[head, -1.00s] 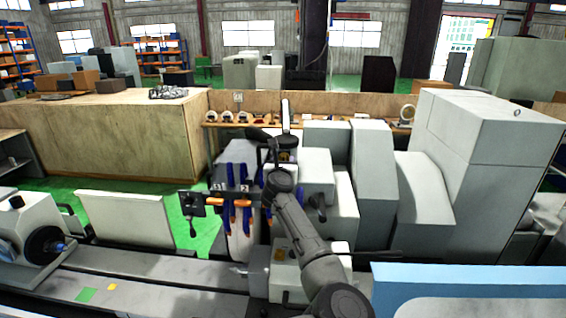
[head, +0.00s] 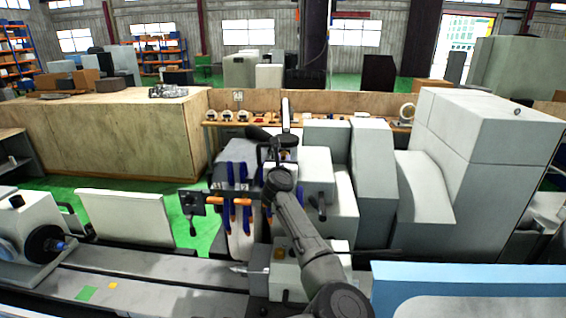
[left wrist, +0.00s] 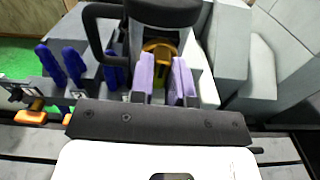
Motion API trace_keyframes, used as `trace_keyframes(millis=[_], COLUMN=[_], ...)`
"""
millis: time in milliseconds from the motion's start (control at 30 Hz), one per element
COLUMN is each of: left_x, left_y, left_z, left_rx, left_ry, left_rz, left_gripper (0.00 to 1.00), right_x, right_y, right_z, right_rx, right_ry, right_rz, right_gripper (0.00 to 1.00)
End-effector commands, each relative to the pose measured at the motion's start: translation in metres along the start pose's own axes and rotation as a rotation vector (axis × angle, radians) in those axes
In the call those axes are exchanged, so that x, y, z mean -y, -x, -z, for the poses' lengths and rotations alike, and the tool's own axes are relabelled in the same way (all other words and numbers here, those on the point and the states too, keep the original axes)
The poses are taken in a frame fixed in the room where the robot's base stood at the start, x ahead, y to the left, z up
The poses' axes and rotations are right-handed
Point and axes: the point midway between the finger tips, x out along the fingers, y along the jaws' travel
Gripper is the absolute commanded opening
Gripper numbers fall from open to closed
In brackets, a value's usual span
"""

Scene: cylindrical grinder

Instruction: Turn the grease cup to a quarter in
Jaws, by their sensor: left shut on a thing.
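My left gripper (left wrist: 163,82) shows best in the left wrist view, where its two pale purple fingers stand close on either side of a yellow, brass-coloured part, the grease cup (left wrist: 160,47). The fingers are shut on it. A black rounded part (left wrist: 165,10) covers its upper end. In the head view my left arm reaches up from the bottom to the machine's grey housing, and my left gripper (head: 272,152) is small and dark there. I cannot make out the cup in that view. My right gripper is in neither current view.
Blue (head: 230,172) and orange (head: 240,201) handles stand close left of my arm. A lever (head: 318,208) projects just right of it. Grey machine housings (head: 375,180) fill the right. A bench with several parts (head: 240,117) stands behind. Green floor is open at left.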

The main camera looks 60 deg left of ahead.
Motion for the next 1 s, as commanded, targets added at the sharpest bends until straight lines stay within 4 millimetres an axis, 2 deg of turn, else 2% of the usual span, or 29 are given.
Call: trace_keyframes(millis=[267, 1000], left_x=[0.0006, 0.0030], left_y=[-0.0001, -0.0001], left_z=[-0.0004, 0.0009], left_rx=[0.001, 0.001], left_ry=[-0.206, -0.912], left_rz=[-0.001, -0.001], left_gripper=[0.00, 0.00], right_x=[-0.0024, -0.0002], right_y=[0.0000, 0.0001], right_z=[-0.0006, -0.0002], right_rx=[0.002, 0.000], right_ry=[0.008, 0.001], right_rz=[-0.006, -0.001], right_gripper=[0.00, 0.00])
